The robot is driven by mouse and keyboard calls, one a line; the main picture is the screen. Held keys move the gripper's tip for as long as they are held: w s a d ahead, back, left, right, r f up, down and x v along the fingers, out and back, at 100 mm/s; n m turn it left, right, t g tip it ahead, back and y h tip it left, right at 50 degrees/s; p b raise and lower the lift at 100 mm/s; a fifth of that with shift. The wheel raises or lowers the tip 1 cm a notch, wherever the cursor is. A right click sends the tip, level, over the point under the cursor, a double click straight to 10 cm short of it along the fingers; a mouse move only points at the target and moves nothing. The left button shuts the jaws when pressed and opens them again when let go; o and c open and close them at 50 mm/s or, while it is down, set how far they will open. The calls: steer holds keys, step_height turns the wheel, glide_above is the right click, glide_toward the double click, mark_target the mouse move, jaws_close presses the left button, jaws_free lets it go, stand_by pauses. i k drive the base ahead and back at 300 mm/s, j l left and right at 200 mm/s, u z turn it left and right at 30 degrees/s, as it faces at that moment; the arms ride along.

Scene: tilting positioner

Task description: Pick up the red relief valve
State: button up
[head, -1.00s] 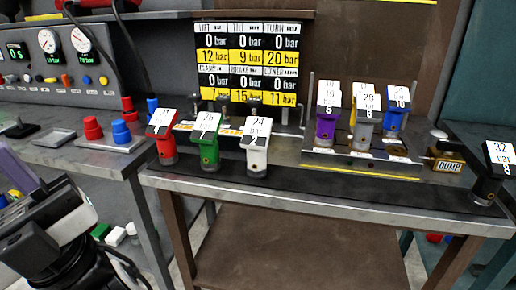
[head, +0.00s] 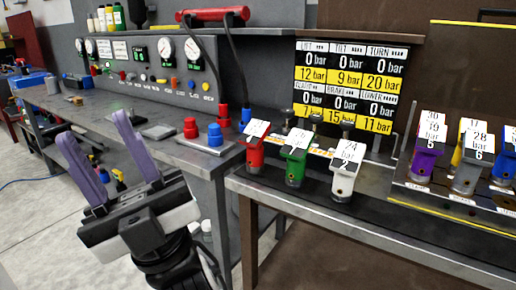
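The red relief valve (head: 255,153) stands upright at the left end of the dark workbench, with a white tag on its top. A green valve (head: 294,166) and a white valve (head: 344,180) stand to its right in a row, also tagged. My gripper (head: 98,150) is at the left of the head view, with two purple fingers spread wide apart and nothing between them. It is well to the left of the red valve and apart from it.
Purple, grey and blue valves stand on a rack (head: 455,200) at the right. A pressure board (head: 345,85) rises behind the row. Red and blue caps (head: 215,135) sit on the grey bench beside the red valve. A control panel (head: 150,70) stands behind that bench.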

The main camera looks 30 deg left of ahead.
mark_target(253, 137)
steer(key=i+j+u, duration=0.15)
steer(key=i, duration=0.8)
